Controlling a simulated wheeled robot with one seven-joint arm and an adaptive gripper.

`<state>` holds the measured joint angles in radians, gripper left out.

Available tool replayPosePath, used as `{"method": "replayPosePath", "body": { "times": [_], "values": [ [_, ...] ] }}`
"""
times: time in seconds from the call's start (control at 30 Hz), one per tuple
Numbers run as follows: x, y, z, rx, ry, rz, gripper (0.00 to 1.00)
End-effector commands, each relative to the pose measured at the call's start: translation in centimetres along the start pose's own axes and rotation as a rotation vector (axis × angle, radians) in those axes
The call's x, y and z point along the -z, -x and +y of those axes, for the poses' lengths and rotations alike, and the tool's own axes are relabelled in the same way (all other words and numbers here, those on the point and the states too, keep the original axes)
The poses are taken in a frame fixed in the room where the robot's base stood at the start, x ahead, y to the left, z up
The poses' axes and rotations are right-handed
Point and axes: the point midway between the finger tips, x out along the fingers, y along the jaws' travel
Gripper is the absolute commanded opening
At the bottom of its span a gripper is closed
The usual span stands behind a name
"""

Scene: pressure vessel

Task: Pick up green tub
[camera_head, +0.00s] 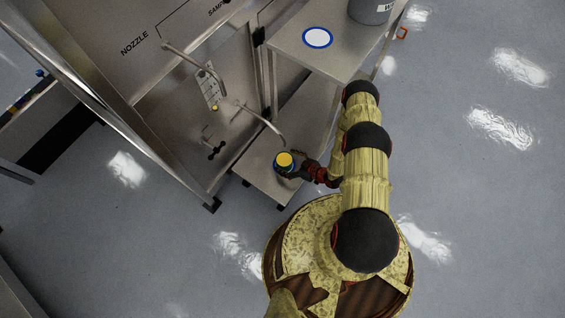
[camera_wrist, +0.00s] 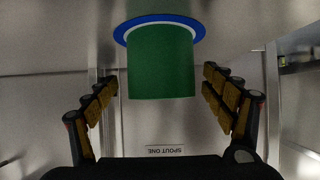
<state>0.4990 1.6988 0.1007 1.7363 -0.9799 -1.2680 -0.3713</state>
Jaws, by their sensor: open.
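The green tub (camera_wrist: 160,65) shows in the wrist view between the two padded fingers of my gripper (camera_wrist: 160,80). There is a visible gap on each side, and the fingers are spread open. The tub meets a blue ring with a white inner edge (camera_wrist: 127,27) at the top of this view, where the lettering appears upside down. In the head view the tub (camera_head: 284,160) shows a yellow top and stands on the low metal shelf below a curved spout. My gripper (camera_head: 291,172) is right beside it there, and its fingers are partly hidden.
A bent metal spout (camera_head: 270,128) hangs just above and behind the tub. A panel (camera_head: 150,70) with a second spout stands at left. A higher metal table (camera_head: 340,45) bears a blue-rimmed white circle (camera_head: 317,38) and a grey container (camera_head: 370,10). The floor at right is clear.

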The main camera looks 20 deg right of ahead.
Motion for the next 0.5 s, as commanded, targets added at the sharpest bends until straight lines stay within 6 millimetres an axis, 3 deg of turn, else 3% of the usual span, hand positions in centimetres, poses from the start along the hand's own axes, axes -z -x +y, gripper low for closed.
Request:
{"method": "replayPosePath", "body": {
  "times": [0.5],
  "values": [
    [0.0,-5.7,-0.3,0.002,0.001,0.000,0.83]
  ]
}}
